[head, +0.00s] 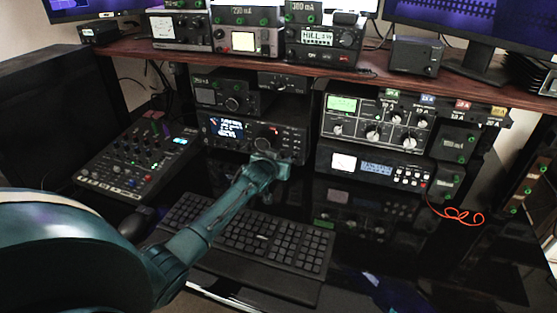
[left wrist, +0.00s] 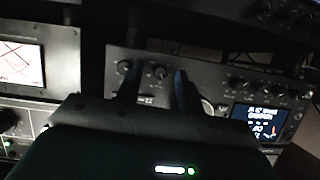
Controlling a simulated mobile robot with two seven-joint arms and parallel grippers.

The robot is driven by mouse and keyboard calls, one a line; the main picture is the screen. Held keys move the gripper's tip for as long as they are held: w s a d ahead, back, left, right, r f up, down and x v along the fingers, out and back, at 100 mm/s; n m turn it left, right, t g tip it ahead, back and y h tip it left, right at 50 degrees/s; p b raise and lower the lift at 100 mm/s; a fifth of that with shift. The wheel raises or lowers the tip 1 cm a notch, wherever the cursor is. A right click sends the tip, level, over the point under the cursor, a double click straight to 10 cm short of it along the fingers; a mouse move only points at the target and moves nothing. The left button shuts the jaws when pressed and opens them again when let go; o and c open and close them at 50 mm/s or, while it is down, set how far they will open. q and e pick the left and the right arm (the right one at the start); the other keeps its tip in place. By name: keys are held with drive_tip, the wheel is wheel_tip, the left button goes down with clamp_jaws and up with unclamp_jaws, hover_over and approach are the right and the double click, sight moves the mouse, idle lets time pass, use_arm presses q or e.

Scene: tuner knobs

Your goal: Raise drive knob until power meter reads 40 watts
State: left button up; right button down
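The radio (head: 228,130) with a small lit display sits mid-desk in the head view. Its front also shows in the left wrist view (left wrist: 225,78), with the display (left wrist: 262,120) at right. My left gripper (head: 270,160) is in front of the radio's right half. In the left wrist view its two dark fingers (left wrist: 158,85) are apart, with a small knob (left wrist: 158,72) showing between them; contact cannot be told. Which knob is the drive knob is not readable. A meter with a white face (head: 343,162) and red lines, likely the power meter, also shows in the left wrist view (left wrist: 18,65); its reading is unclear.
A keyboard (head: 250,235) lies below my left arm. A mixer (head: 137,160) stands left of the radio. A tuner with several knobs (head: 375,130) stands at right above the meter unit. A wooden shelf (head: 240,56) with more devices runs above.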

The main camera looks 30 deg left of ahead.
use_arm(q)
drive_tip(key=shift+s, duration=0.1)
drive_tip(key=p+v, duration=0.2)
drive_tip(key=v, duration=1.1)
use_arm(e)
drive_tip(key=shift+s+d+r, duration=0.1)
drive_tip(key=shift+s+r, duration=0.05)
drive_tip(key=shift+r, duration=0.35)
drive_tip(key=shift+r, duration=0.15)
